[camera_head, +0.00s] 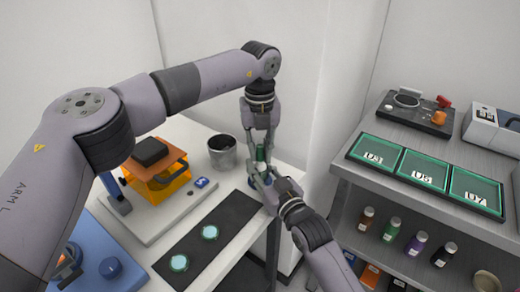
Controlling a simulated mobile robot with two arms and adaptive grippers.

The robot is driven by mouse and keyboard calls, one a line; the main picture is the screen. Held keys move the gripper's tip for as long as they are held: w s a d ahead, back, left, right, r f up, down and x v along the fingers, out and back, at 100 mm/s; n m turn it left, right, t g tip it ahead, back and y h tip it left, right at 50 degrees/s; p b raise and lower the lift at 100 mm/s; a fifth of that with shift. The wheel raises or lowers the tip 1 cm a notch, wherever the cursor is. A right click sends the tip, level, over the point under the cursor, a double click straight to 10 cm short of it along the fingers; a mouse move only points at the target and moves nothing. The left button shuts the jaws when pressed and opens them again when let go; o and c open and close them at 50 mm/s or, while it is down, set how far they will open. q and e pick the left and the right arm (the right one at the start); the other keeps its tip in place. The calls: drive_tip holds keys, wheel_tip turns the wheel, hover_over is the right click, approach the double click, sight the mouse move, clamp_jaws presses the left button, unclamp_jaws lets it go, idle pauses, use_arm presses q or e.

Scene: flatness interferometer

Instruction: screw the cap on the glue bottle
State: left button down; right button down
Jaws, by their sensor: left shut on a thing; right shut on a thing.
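My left gripper (261,145) points straight down at the table's right edge. It is shut on a small green piece (261,153), which looks like the cap or top of the glue bottle. My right gripper (259,174) reaches in from the lower right, just below the left one. It is shut on what looks like the glue bottle (259,168), which is mostly hidden by its fingers. The two grippers are stacked almost in line. I cannot tell whether cap and bottle touch or are threaded together.
A grey cup (222,152) stands left of the grippers. A black mat (206,238) with two glass discs and an orange-windowed instrument (165,188) are on the table. A shelf at right holds green trays (421,169) and several small bottles (392,229).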

idle(0.3)
use_arm(q)
drive_tip(key=m, duration=0.9)
drive_tip(key=shift+m, duration=0.3)
drive_tip(key=m, duration=0.3)
drive_tip(key=shift+m, duration=0.3)
drive_tip(key=m, duration=0.5)
drive_tip(key=c, duration=1.5)
unclamp_jaws()
